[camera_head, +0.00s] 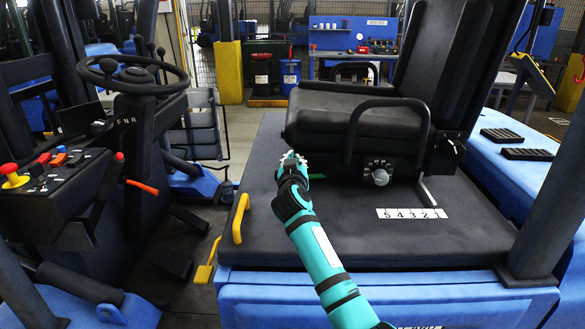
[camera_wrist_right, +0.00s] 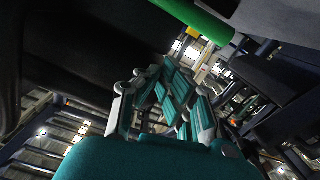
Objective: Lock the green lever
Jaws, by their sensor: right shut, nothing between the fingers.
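In the right wrist view a bright green bar (camera_wrist_right: 203,20), seemingly the green lever, crosses the top edge beside a dark surface. It lies above the fingertips in that picture and no contact shows; only part of it is in frame. My right gripper (camera_head: 291,157) is at the front left corner of the black seat (camera_head: 350,115). The right wrist view shows its teal and grey fingers (camera_wrist_right: 172,84) shut and empty. My left gripper is not in view.
The flat black deck (camera_head: 330,225) below the seat is mostly clear. A yellow handle (camera_head: 240,218) stands at its left edge. A steering wheel (camera_head: 133,75) and a control panel (camera_head: 60,180) with red and yellow knobs are at the left. A black armrest loop (camera_head: 388,102) is right of my gripper.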

